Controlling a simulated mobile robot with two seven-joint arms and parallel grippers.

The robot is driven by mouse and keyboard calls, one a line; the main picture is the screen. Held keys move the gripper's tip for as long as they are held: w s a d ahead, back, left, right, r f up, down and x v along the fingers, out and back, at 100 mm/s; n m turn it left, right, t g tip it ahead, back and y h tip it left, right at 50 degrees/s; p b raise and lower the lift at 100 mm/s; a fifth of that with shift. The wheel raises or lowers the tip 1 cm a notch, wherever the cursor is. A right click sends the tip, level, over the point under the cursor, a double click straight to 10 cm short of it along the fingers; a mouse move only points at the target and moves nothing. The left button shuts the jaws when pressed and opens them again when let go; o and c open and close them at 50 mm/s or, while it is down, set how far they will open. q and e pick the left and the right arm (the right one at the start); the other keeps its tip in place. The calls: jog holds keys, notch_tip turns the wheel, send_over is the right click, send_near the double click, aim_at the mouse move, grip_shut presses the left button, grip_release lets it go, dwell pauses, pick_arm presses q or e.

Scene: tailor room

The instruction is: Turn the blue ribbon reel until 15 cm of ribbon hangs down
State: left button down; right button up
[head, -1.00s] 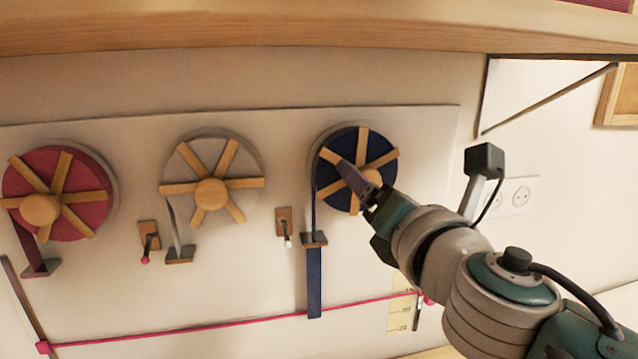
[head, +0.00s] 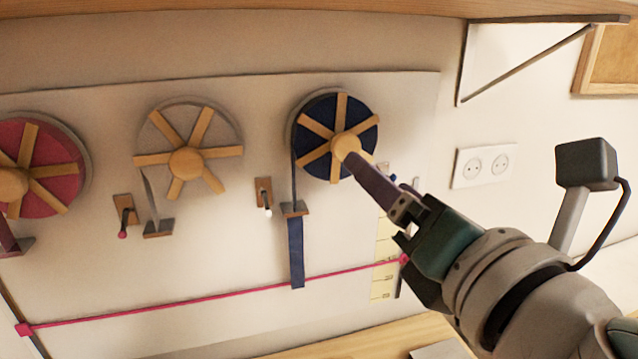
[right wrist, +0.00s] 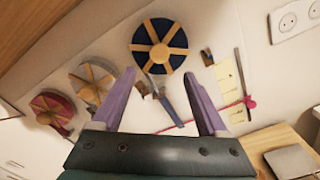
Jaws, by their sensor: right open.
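The blue ribbon reel (head: 321,111) is mounted on the wall board, with wooden spokes and a round hub; it also shows in the right wrist view (right wrist: 143,44). Its blue ribbon (head: 296,255) passes a small wooden guide (head: 294,209) and hangs down. The ribbon's lower end lies at or just below the pink line (head: 200,297). My right gripper (head: 352,165) points at the reel's lower right, its fingertip overlapping the hub's edge. In the wrist view its purple fingers (right wrist: 158,76) are apart and empty, below the reel. Contact is not visible. My left gripper is out of view.
A white reel (head: 186,160) and a pink reel (head: 45,150) hang to the left. Small levers (head: 264,192) sit between reels. Yellow marked cards (head: 384,265) are at the pink line's right end. A shelf (head: 250,8) runs above; a socket (head: 484,165) is right.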

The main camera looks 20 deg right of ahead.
jog(key=s+d+f+m+g+h, duration=0.25)
jog(key=s+f+m+g, duration=0.2)
jog(key=m, duration=0.45)
jog(key=s+d+f+m+g+h, duration=0.1)
jog(key=s+d+f+m+g, duration=0.35)
jog(key=m, duration=0.45)
jog(key=s+a+f+m+g+y, duration=0.2)
jog(key=s+m+g, duration=0.1)
jog(key=s+m, duration=0.3)
jog(key=s+a+f+m+g+y, duration=0.1)
jog(key=s+a+f+m+g, duration=0.2)
jog(key=s, duration=0.5)
notch_tip(320, 180, up, 25)
jog(key=d+p, duration=0.1)
jog(key=p, duration=2.4)
jog(key=shift+w+m+t, duration=0.2)
jog(key=shift+m+t, duration=0.1)
jog(key=shift+f, duration=0.15)
